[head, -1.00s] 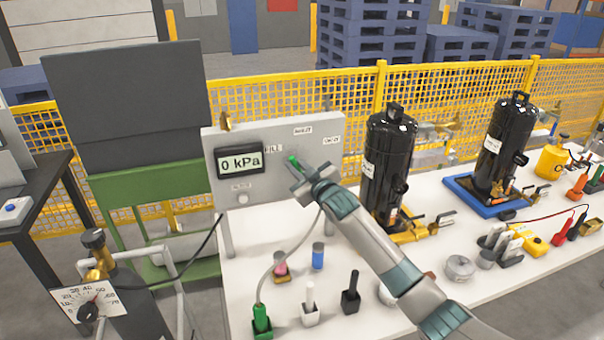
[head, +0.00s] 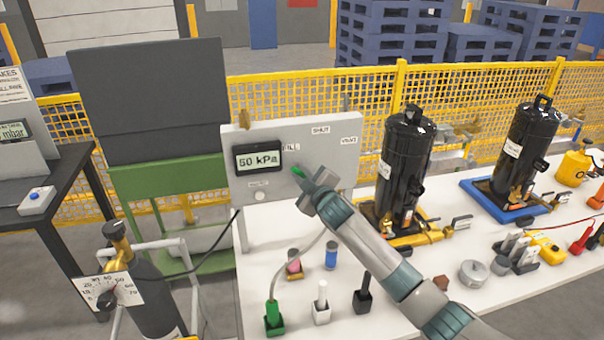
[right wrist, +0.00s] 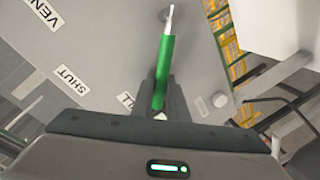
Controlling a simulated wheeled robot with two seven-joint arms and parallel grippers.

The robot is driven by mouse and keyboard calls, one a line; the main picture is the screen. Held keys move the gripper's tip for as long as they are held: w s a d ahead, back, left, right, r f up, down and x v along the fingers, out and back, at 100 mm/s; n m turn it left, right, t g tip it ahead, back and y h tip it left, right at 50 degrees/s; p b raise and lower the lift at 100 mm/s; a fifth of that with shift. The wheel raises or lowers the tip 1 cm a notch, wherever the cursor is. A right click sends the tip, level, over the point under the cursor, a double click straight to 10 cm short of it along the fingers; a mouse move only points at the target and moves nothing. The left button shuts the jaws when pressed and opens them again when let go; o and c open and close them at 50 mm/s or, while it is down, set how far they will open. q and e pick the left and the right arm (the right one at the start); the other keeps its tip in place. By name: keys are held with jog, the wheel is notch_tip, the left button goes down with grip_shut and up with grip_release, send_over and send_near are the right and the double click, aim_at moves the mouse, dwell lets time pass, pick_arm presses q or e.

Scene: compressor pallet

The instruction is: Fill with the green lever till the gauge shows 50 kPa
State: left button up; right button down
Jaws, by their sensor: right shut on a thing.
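The grey panel (head: 335,135) stands at the back left of the white bench. Its gauge (head: 258,159) is lit and reads 50 or 60 kPa; the first digit is too small to be sure. The green lever (head: 299,172) is on the panel, just below the FILL label. My right gripper (head: 306,183) is at the lever, its fingers mostly hidden by the wrist. In the right wrist view, the green lever (right wrist: 164,72) runs from its metal stem down between my fingers, beside the FILL label (right wrist: 126,99). SHUT and VENT labels are farther left there. My left gripper is not in view.
A black compressor (head: 404,165) stands right of my right arm, another (head: 525,140) farther right on a blue tray. Small green, white and black holders stand at the bench's front left. A gas cylinder (head: 150,290) with a dial stands left. A yellow fence runs behind.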

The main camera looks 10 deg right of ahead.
jog(key=c, duration=1.7)
grip_release()
jog(key=shift+c, duration=0.2)
jog(key=shift+s, duration=0.1)
jog(key=shift+s+d, duration=0.15)
jog(key=shift+s, duration=0.55)
jog(key=b+v, duration=0.4)
jog(key=v, duration=1.1)
jog(key=shift+s, duration=0.4)
